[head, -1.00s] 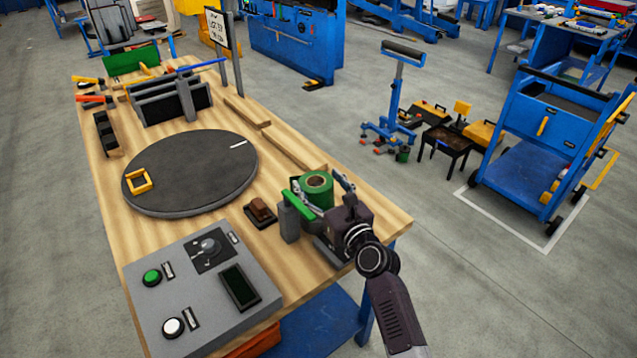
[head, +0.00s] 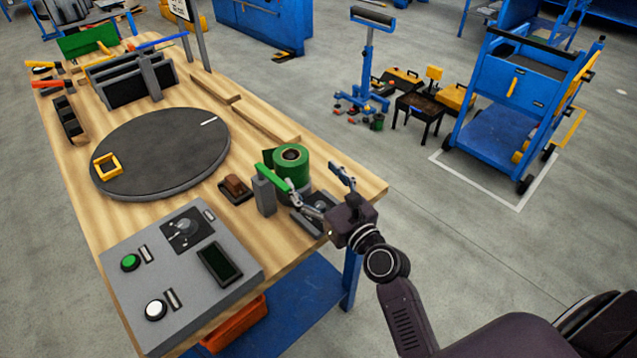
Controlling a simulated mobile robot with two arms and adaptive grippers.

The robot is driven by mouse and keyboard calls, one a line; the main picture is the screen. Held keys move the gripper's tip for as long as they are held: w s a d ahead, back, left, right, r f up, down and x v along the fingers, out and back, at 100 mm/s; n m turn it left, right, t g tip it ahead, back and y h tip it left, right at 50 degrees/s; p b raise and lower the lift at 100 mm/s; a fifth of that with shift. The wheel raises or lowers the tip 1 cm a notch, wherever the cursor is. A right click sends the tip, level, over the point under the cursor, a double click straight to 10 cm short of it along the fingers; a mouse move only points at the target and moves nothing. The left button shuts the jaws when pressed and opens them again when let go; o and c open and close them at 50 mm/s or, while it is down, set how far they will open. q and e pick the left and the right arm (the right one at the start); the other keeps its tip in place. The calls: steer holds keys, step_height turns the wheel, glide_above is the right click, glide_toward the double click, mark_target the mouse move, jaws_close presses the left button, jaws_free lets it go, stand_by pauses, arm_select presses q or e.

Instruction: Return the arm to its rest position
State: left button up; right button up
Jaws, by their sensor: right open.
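My right gripper (head: 318,190) is open and empty at the right edge of the wooden workbench (head: 350,183). Its arm comes in from the lower right. A green tape roll (head: 291,172) on a grey holder with a green lever (head: 275,170) stands just left of the gripper's fingers. The gripper is no longer around the roll; one finger is close to the holder, and I cannot tell whether it touches. My left gripper is not in view.
A grey control box (head: 180,290) with buttons is at the bench's front. A dark round turntable (head: 165,150) carries a yellow square frame (head: 107,166). A small brown block (head: 235,186) lies near the holder. Open floor lies right of the bench, before a blue cart (head: 515,110).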

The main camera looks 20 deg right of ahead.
steer(key=shift+s, duration=1.25)
steer(key=shift+r, duration=0.1)
